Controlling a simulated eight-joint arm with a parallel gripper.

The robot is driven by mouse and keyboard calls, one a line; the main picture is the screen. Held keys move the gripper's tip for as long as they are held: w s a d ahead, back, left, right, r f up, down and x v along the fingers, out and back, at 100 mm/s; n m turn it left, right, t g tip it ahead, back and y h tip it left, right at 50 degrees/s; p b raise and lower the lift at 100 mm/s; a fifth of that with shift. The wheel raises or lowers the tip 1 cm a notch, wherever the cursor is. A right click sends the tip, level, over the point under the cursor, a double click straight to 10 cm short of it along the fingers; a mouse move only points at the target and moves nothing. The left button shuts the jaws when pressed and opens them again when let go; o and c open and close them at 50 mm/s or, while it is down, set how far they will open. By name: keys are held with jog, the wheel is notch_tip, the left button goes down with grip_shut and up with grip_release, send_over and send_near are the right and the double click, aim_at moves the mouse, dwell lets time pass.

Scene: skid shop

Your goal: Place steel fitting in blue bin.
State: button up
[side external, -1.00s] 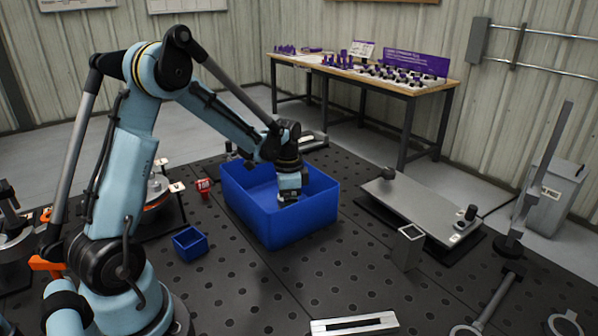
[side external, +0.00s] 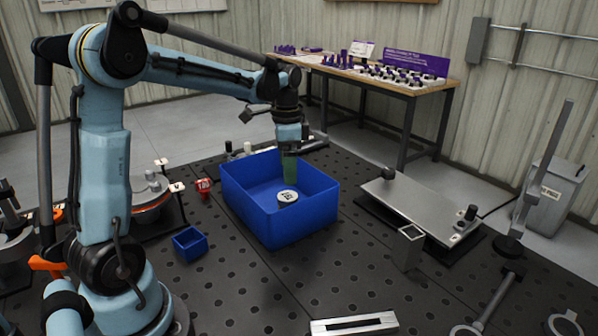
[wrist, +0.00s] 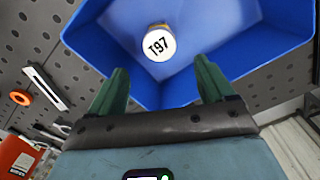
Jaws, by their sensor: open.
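The blue bin (side external: 290,218) stands on the dark perforated table in the side view. It also shows in the wrist view (wrist: 262,45). The steel fitting (side external: 287,197), a short round piece with a white top, rests inside the bin. In the wrist view the fitting (wrist: 159,44) shows its white face with "T97" on it. My gripper (side external: 290,180) is above the far part of the bin, apart from the fitting. In the wrist view my gripper's green fingers (wrist: 162,85) are spread wide with nothing between them.
The table in front of the bin is largely clear.

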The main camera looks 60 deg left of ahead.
jog(key=shift+s+d+r, duration=0.1)
jog(key=shift+d+r, duration=0.1)
jog(key=shift+r, duration=0.3)
jog(key=s+d+n+t, duration=0.5)
jog(key=s+d+t, duration=0.2)
jog(key=d, duration=0.7)
jog(key=shift+s+d, duration=0.35)
jog(key=shift+s, duration=0.75)
